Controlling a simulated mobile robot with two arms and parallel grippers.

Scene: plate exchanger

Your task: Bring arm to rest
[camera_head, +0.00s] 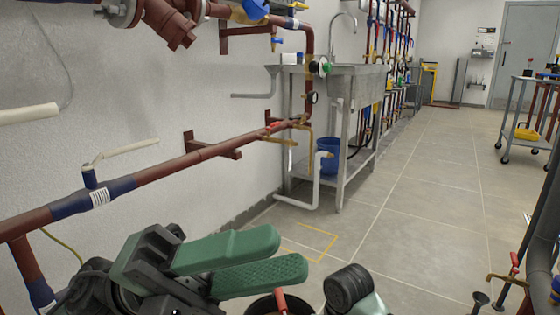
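My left gripper (288,254) is at the bottom centre of the head view, with two long green fingers pointing right. The ribbed inner face of the nearer finger shows, and the fingers look apart. I see nothing held between them. The gripper is in front of the wall pipe, over the floor. My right gripper is not in view.
A metal sink stand (345,130) with a blue bucket (328,157) stands behind. A cart (530,110) is at right. The tiled floor (430,190) between is clear.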

